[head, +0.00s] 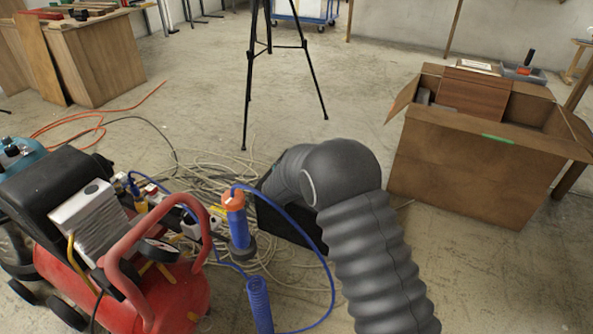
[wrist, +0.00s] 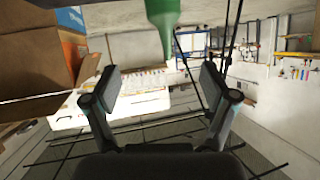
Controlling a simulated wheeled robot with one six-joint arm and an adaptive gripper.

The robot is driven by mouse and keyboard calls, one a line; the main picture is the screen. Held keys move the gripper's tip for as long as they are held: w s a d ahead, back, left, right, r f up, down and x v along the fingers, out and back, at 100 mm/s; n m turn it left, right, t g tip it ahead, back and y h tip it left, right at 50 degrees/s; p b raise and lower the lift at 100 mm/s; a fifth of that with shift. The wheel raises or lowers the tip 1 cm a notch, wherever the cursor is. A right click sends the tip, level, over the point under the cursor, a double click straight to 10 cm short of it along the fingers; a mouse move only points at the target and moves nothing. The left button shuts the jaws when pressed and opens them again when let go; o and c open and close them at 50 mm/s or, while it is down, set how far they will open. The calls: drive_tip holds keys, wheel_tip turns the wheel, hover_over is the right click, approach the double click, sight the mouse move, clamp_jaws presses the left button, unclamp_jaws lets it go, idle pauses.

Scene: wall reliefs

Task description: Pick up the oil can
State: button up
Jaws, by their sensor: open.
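My gripper (wrist: 160,86) shows in the wrist view with its two fingers spread wide apart and nothing between them. A green object with a tapering, nozzle-like end (wrist: 163,18) reaches in from the top edge of the wrist view. It looks like the oil can, but most of it is cut off. Its narrow end points down the picture, just above the gap between the fingertips, and I cannot tell how far away it is. In the head view I cannot make out the oil can, and my gripper is hidden by my grey ribbed arm.
A red air compressor (head: 170,295) with a blue hose (head: 258,300) stands at left. A large open cardboard box (head: 470,170) stands at right. A black tripod (head: 248,85) stands behind, with tangled cables (head: 195,180) on the floor. Concrete floor around the tripod is open.

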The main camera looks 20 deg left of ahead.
wheel_tip(320, 180, down, 6)
drive_tip(key=s+a+f+h, duration=0.1)
drive_tip(key=s+a, duration=0.1)
drive_tip(key=shift+t, duration=0.3)
drive_tip(key=x, duration=0.8)
drive_tip(key=shift+w+a+r, duration=0.1)
drive_tip(key=shift+a+r, duration=0.05)
drive_tip(key=x, duration=0.4)
drive_tip(key=shift+d+f, duration=0.3)
drive_tip(key=shift+f, duration=0.1)
drive_tip(key=shift+w+f, duration=0.25)
drive_tip(key=shift+w, duration=0.4)
drive_tip(key=shift+c, duration=0.3)
drive_tip(key=shift+a+r, duration=0.1)
drive_tip(key=c, duration=1.5)
